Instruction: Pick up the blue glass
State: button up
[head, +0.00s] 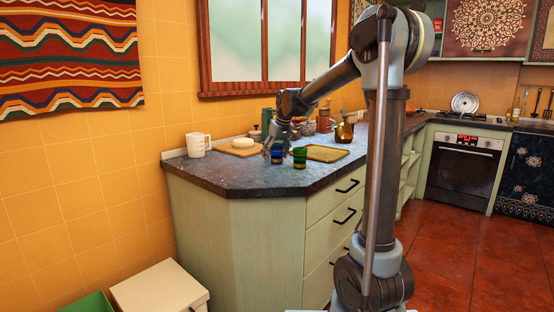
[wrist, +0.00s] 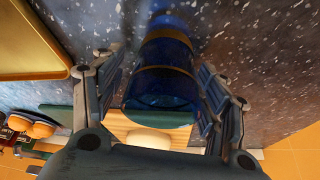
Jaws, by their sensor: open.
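The blue glass (head: 277,156) stands on the dark countertop near its front corner in the head view. In the wrist view the blue glass (wrist: 165,80) shows large between the two fingers, with a thin tan band around it. My gripper (head: 275,146) is at the glass in the head view, pointing down toward the counter. In the wrist view my gripper (wrist: 162,90) is open, with one finger on each side of the glass. A gap shows beside the glass on each side. A green glass (head: 300,157) stands just right of the blue one.
A yellow tray (head: 325,153) lies right of the glasses. A white mug (head: 198,145) and a wooden board (head: 240,150) with a round white item are to the left. Jars, a bowl and a brass kettle (head: 344,132) stand behind. The counter's front left is clear.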

jog(key=shift+w+a+f, duration=0.1)
jog(key=shift+f, duration=0.25)
jog(key=c, duration=1.2)
jog(key=shift+r, duration=0.1)
